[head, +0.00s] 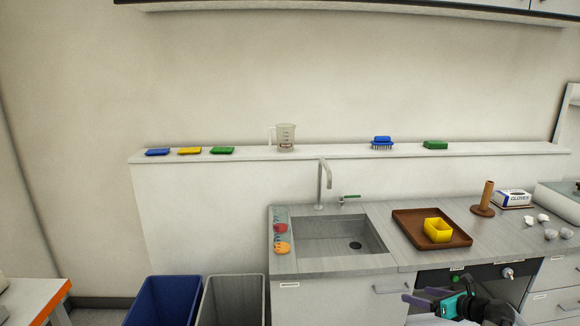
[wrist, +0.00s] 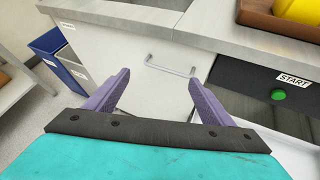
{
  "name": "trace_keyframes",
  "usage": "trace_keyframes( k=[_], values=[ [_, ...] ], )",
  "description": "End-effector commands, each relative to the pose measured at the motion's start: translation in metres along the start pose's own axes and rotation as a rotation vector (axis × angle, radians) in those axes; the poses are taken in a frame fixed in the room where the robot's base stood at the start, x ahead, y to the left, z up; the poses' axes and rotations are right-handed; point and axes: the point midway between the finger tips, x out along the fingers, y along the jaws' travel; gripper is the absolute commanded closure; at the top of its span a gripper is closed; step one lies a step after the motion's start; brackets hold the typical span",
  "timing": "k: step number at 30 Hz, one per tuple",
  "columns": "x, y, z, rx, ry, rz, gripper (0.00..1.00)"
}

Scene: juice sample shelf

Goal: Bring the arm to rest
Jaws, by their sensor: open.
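My gripper (head: 428,298) is low at the bottom right of the head view, in front of the counter's cabinet front. In the wrist view my gripper (wrist: 155,84) shows two purple fingers spread apart with nothing between them. A white cabinet door (wrist: 130,60) with a metal handle (wrist: 170,68) lies beyond the fingers. I cannot tell the exact gap to the handle, but no contact shows.
The counter holds a sink (head: 345,240), a brown tray (head: 405,228) with a yellow container (head: 438,230), and a glove box (head: 512,198). A black panel with a green START button (wrist: 278,95) is right of the door. Blue (head: 165,302) and grey (head: 232,302) bins stand left.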

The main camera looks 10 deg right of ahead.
Motion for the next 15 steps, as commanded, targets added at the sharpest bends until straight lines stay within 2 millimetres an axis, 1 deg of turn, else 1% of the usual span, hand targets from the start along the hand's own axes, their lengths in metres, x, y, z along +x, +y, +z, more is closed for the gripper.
trace_keyframes(
  k=[1, 6, 11, 15],
  values=[
    [0.017, 0.017, -0.009, -0.003, 0.021, 0.031, 0.24],
    [0.065, 0.068, -0.041, -0.021, 0.095, 0.120, 0.24],
    [0.102, 0.120, -0.078, -0.065, 0.175, 0.206, 0.24],
    [0.128, 0.166, -0.114, -0.128, 0.249, 0.283, 0.24]
  ],
)
